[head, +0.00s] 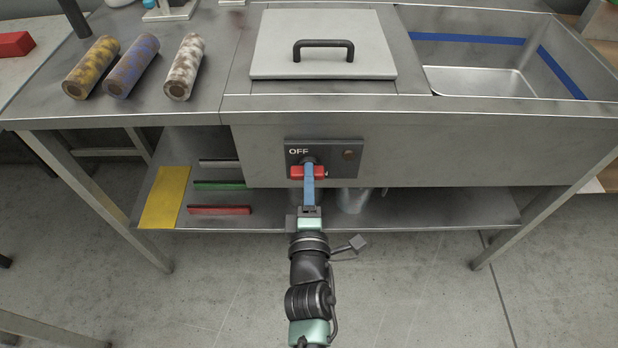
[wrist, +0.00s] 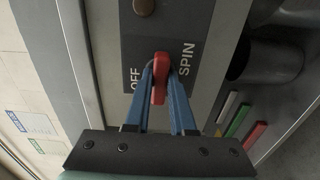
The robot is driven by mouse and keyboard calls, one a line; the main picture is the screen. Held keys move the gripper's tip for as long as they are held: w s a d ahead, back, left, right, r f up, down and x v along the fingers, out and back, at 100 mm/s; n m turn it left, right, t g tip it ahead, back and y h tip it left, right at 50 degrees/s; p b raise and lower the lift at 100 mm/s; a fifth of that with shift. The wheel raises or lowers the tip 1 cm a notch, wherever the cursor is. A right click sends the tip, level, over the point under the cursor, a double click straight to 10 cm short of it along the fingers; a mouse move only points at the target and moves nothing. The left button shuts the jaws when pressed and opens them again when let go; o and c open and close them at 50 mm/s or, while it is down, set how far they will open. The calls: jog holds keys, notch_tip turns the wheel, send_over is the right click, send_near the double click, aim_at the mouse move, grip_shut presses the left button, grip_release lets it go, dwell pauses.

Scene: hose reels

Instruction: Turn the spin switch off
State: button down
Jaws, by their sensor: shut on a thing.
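The spin switch is a red lever (head: 296,172) on a dark plate (head: 336,158) on the front of the steel bench. The lever lies level across the plate in the head view. In the wrist view the red lever (wrist: 160,75) lies between the word OFF on its left and SPIN on its right. In the head view OFF shows above the lever, and SPIN is hidden. My gripper (head: 309,172) reaches the plate from the front. Its blue fingers (wrist: 160,85) are shut on the lever, one on each side. A round brown part (head: 348,154) sits on the plate's right.
A lidded cover (head: 325,68) and a sink basin (head: 480,80) are set in the benchtop. Several stained rolls (head: 183,68) lie at the left. The shelf below holds a yellow sheet (head: 165,197), coloured bars (head: 220,210) and a metal container (head: 352,201). Open floor lies in front.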

jog(key=shift+m, duration=0.3)
jog(key=shift+m+p, duration=1.05)
jog(key=shift+m, duration=7.55)
jog(key=c, duration=0.8)
grip_release()
jog(key=shift+o, duration=0.2)
jog(key=shift+s, duration=0.1)
